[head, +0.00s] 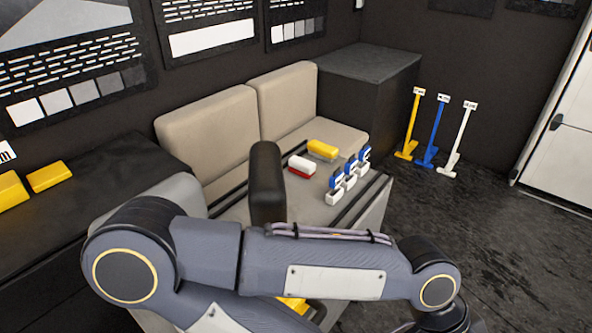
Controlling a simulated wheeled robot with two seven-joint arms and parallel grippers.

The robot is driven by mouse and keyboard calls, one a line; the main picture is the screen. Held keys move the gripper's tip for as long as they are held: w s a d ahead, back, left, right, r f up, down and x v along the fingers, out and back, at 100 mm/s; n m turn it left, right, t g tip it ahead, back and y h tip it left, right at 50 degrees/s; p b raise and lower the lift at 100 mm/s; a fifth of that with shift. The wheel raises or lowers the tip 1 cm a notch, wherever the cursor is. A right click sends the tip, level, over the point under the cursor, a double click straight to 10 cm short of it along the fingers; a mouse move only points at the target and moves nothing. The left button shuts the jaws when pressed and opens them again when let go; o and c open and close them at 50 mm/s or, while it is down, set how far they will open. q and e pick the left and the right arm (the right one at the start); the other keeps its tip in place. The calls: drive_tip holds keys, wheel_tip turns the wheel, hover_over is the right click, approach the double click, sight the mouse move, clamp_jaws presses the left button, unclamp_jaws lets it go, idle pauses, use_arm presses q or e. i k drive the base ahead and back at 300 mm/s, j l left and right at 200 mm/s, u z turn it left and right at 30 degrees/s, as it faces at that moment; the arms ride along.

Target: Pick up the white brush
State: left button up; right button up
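A white block with a red lower part (302,166) lies on the grey seat of the beige sofa; it may be the white brush. A white long-handled tool (459,138) also stands upright on the floor at the back right, beside a blue one and a yellow one; I cannot tell whether it is a brush. One of my arms crosses the lower part of the head view in front of the sofa. Neither gripper shows in the head view.
A yellow block (322,149) and several blue-and-white small pieces (349,174) share the seat (300,212). A dark armrest (266,182) rises before it. Yellow blocks (48,176) lie on the black counter (60,222). The dark floor (490,240) at right is clear.

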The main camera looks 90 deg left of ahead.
sight(303, 168)
drive_tip(key=u, duration=2.9)
drive_tip(key=i+l+u, duration=0.15)
drive_tip(key=l, duration=0.75)
drive_tip(key=l+u, duration=0.15)
drive_tip(key=l, duration=0.75)
drive_tip(key=i+l+u, duration=0.15)
drive_tip(key=i+l, duration=0.15)
drive_tip(key=i+l+u, duration=0.1)
drive_tip(key=i+l, duration=0.2)
drive_tip(key=l, duration=0.2)
drive_tip(key=i+l+u, duration=0.15)
drive_tip(key=i+l, duration=0.15)
drive_tip(key=l, duration=0.15)
drive_tip(key=i+u, duration=0.1)
drive_tip(key=i, duration=0.45)
